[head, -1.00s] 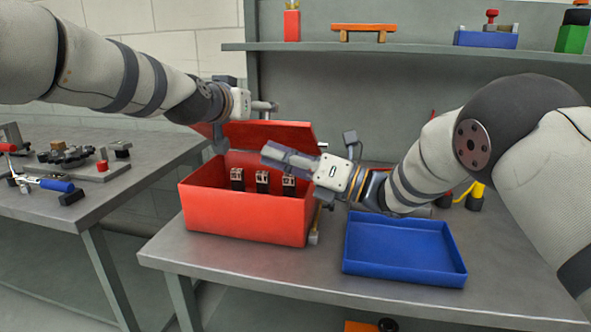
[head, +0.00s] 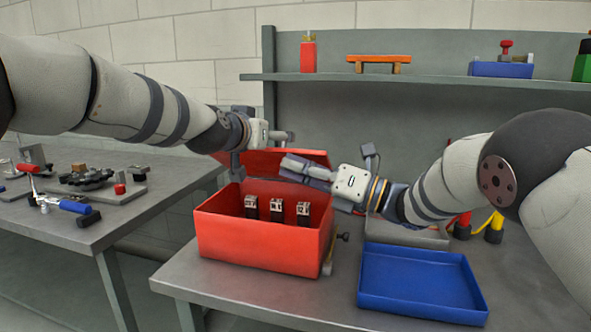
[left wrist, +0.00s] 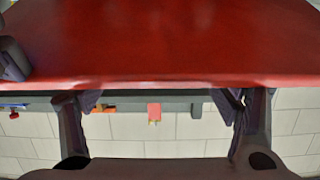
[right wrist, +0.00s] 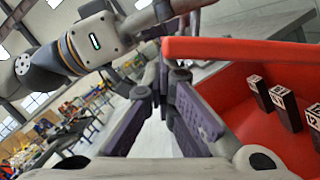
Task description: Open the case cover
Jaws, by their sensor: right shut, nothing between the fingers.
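The red case (head: 262,243) stands on the metal bench. Its cover (head: 318,157) is raised at the back, and the inside shows. Several small dark blocks with pale marked tops (head: 276,208) stand in it. My left gripper (head: 262,152) is open at the cover's upper left, its fingers apart. The left wrist view shows the cover's red face (left wrist: 160,45) close in front of them. My right gripper (head: 288,166) is shut and empty, above the case and in front of the cover. In the right wrist view a red edge (right wrist: 240,50) passes close to its fingers.
A blue tray (head: 420,285) lies to the right of the case. A side table (head: 120,205) with tools and parts is at the left. A shelf (head: 420,82) with several items runs along the back. Red and yellow objects (head: 494,228) stand behind the tray.

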